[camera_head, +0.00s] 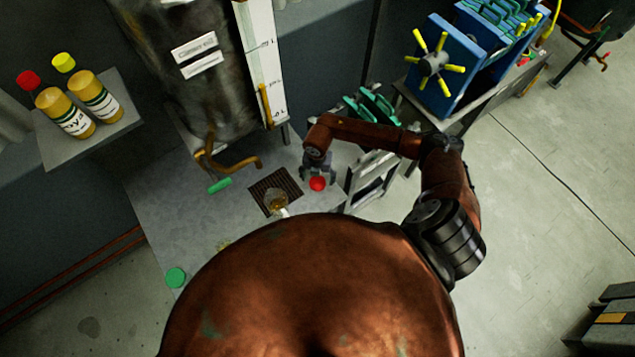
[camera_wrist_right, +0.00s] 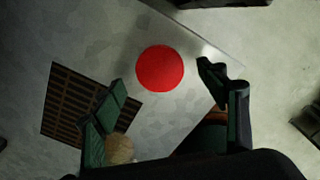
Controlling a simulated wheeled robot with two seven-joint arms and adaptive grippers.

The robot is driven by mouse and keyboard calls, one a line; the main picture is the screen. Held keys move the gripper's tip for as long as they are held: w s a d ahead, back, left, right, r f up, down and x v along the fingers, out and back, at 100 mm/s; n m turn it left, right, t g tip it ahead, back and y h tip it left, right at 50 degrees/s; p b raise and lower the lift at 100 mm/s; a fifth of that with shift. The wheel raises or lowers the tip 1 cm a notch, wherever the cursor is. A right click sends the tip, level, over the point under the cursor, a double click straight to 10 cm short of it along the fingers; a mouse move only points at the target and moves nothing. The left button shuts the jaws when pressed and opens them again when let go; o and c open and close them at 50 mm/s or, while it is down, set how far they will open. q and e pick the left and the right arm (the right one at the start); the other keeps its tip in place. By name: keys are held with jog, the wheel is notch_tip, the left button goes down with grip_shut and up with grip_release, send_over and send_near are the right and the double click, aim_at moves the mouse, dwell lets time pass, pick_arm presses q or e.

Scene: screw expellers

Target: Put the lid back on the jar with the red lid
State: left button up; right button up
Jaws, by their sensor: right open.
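In the right wrist view, the lid (camera_wrist_right: 160,68) is a plain red disc just ahead of the fingertips. A small open jar (camera_head: 276,200) with yellowish contents stands on the grate; its round tan top (camera_wrist_right: 118,148) partly shows behind a finger in the wrist view. My right gripper (camera_head: 318,172) is open and empty above the lid, its fingers spread to either side. My left gripper is out of view.
The slotted grate (camera_head: 262,186) is set in the table. A tank tap (camera_head: 235,162), a green cylinder (camera_head: 219,186) and a green lid (camera_head: 175,277) are at the left. A metal frame (camera_head: 371,182) stands right of my gripper. A shelf holds bottles with red and yellow caps (camera_head: 64,62).

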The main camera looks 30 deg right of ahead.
aim_at(318, 183)
jog(key=shift+f, duration=1.2)
jog(key=shift+c, duration=0.2)
jog(key=c, duration=0.8)
